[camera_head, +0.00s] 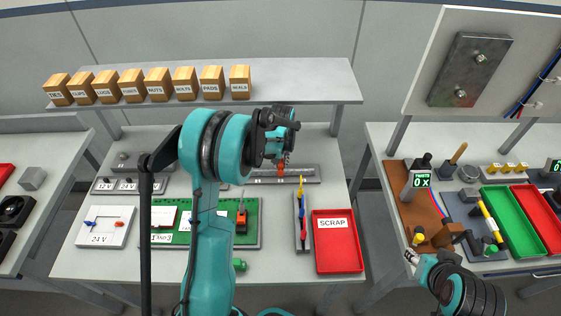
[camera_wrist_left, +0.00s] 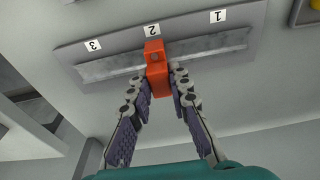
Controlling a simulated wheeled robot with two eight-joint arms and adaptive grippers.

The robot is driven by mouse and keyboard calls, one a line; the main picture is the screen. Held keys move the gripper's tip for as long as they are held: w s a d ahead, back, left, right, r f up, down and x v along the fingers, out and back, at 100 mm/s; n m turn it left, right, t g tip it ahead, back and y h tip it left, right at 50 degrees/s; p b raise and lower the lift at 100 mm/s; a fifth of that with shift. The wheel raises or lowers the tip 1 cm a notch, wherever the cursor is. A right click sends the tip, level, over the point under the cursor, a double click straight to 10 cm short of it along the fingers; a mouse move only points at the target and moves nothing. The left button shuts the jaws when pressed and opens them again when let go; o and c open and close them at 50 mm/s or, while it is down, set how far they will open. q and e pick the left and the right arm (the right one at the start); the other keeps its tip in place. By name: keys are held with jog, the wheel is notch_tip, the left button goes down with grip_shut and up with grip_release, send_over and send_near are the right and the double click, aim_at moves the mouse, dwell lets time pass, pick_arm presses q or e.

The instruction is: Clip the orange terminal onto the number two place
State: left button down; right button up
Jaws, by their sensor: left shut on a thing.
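My left gripper (camera_wrist_left: 165,88) is shut on the orange terminal (camera_wrist_left: 157,70), its fingers on either side of the block. In the left wrist view the terminal's far end overlaps the metal rail (camera_wrist_left: 110,67), right by the number 2 label (camera_wrist_left: 152,30). I cannot tell whether it is seated on the rail or just against it. The number 3 label (camera_wrist_left: 93,45) and number 1 label (camera_wrist_left: 217,16) lie to either side. In the head view the terminal (camera_head: 281,168) shows below the left gripper (camera_head: 283,155), at the rail strip (camera_head: 305,174). My right arm is at the lower right; its fingers are not clear.
A green board (camera_head: 251,235) with an orange-and-black piece (camera_head: 241,217) lies in front of the rail. A red scrap tray (camera_head: 340,255) stands at the right of the table. A shelf (camera_head: 300,82) with several labelled wooden blocks is behind.

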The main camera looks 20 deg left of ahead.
aim_at(281, 164)
pick_arm(q)
jog(key=shift+f+b, duration=0.7)
jog(key=shift+f, duration=0.15)
jog(key=c, duration=1.3)
grip_release()
jog(key=shift+c, duration=0.2)
jog(key=shift+r, duration=0.15)
notch_tip(281, 164, up, 12)
jog(key=s, duration=0.1)
jog(key=shift+s+d+f, duration=0.2)
jog(key=shift+s+d, duration=0.1)
jog(key=shift+d, duration=0.1)
